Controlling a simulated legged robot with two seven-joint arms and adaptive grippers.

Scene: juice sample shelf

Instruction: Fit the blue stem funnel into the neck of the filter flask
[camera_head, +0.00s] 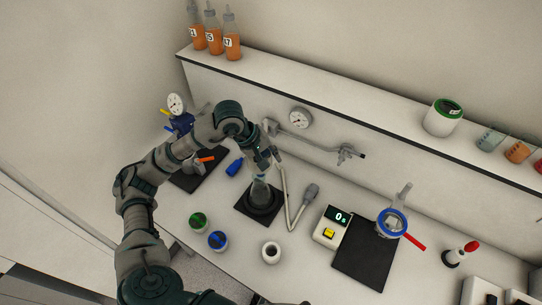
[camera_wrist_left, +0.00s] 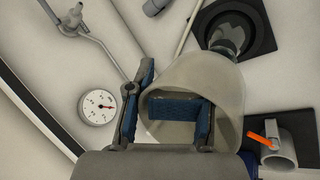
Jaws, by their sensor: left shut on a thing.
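My left gripper (camera_head: 266,160) hangs above the filter flask (camera_head: 260,194) in the head view. In the left wrist view, its blue-padded fingers (camera_wrist_left: 172,108) are shut on the wall of a beige, wide-mouthed funnel (camera_wrist_left: 196,80), with one finger inside the mouth and one outside. The funnel's stem is hidden there. The clear flask also shows in the left wrist view (camera_wrist_left: 229,36), beyond the funnel's rim and partly covered by it. It stands on a black mat. I cannot tell whether the funnel touches the flask. My right gripper is out of view.
A hose with a grey end piece (camera_head: 311,191) lies right of the flask. Green-lidded (camera_head: 197,221) and blue-lidded (camera_head: 217,240) jars and a white jar (camera_head: 271,252) stand in front. A wall pipe (camera_head: 310,140) runs behind.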

